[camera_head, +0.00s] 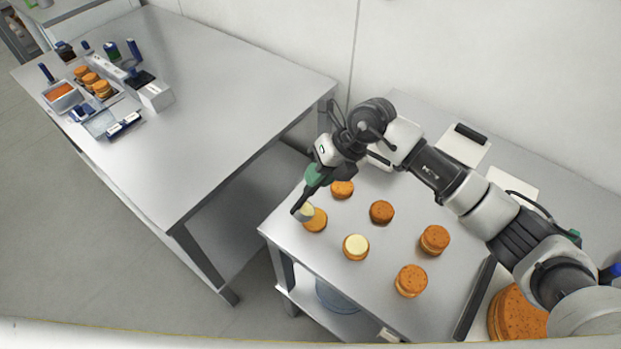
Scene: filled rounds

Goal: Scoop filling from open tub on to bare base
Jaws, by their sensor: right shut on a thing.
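My right gripper (303,206) reaches in from the right over the near table. It is shut on a small pale cream piece (306,213), which is at the edge of an orange-brown round (317,224); I cannot tell whether they touch. Another round (356,247) has a cream top. Rounds at the back (342,189) and middle (381,212) show no cream on top. Two thicker rounds (434,240) (411,281) look layered. On the far-left table, an open tub (62,93) holds orange-red contents. My left gripper is out of view.
The far-left table (235,110) is mostly bare, with several rounds on a tray (92,84), small boxes and blue-handled items at its left end. A large orange round (518,315) sits at bottom right. A gap separates the tables. The wall stands behind.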

